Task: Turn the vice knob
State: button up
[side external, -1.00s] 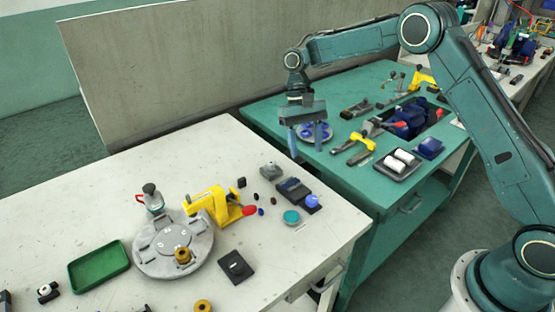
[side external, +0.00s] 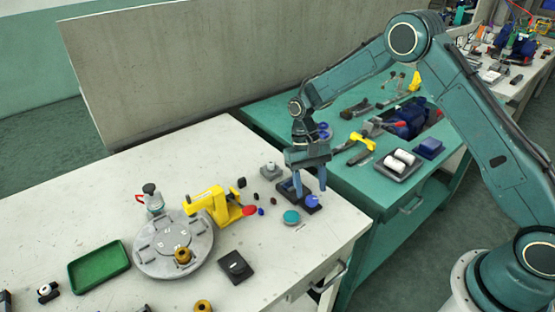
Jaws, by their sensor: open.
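A small dark vice (side external: 287,189) lies on the white table near its right edge. Its round blue knob (side external: 312,201) sits at the vice's front right end. My gripper (side external: 311,192) points down over the vice with its two fingers apart, one on each side in the picture. The fingertips are close to the knob, and nothing shows between them. I cannot tell whether a finger touches the vice. The fingers and palm hide part of the vice body.
A teal round cap (side external: 291,217) lies just left of the knob. A yellow clamp (side external: 212,201) with a red handle stands by a grey round plate (side external: 150,262). A grey block (side external: 269,170) sits behind. A green bench (side external: 385,203) adjoins at right.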

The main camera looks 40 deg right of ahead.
aim_at(312, 202)
jog(key=shift+x, duration=1.35)
jog(key=c, duration=0.9)
jog(key=shift+c, duration=0.2)
jog(key=shift+n, duration=0.3)
jog(key=shift+w+a+n+h, duration=0.1)
jog(key=shift+n+h, duration=0.8)
jog(key=shift+n, duration=1.1)
jog(key=o, duration=0.9)
